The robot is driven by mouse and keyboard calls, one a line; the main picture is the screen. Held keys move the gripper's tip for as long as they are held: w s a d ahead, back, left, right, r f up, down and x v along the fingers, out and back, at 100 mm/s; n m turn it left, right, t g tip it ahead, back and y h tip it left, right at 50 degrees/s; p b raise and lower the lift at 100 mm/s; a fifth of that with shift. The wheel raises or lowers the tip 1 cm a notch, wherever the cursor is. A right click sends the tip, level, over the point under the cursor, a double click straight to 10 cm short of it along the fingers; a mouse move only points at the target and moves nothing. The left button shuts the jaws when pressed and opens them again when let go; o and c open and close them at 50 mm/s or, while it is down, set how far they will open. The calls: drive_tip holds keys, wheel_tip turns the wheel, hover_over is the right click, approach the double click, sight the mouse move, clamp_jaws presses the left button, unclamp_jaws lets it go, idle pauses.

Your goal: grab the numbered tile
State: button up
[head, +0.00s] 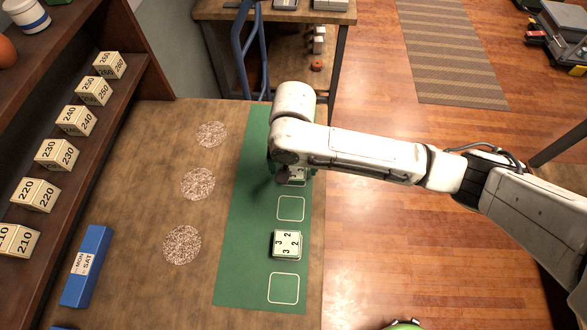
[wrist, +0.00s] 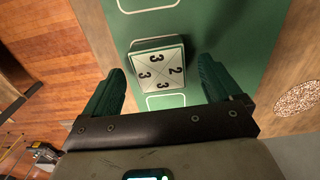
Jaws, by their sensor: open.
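Two pale numbered tiles lie on the green mat (head: 240,235). One tile (head: 287,244), with 2s and 3s, sits in plain view in the lower part of the mat. The other tile (head: 297,177) is mostly hidden under my gripper (head: 288,176) in the head view. In the wrist view, a square tile (wrist: 158,68) with a 2 and several 3s, split by crossing lines, lies ahead between the two dark green fingers of my gripper (wrist: 161,66). The fingers are open, one on each side of it, with gaps. Nothing is held. I cannot tell the fingertips' height above the mat.
Empty white outlines (head: 291,208) mark the mat. Three speckled discs (head: 197,184) lie left of it. A blue day-labelled box (head: 87,265) stands lower left, beside a shelf of numbered blocks (head: 57,154). A blue chair frame (head: 250,50) stands beyond the table. Wooden floor is at right.

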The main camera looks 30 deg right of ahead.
drive_tip(key=shift+f, duration=0.35)
drive_tip(key=c, duration=1.2)
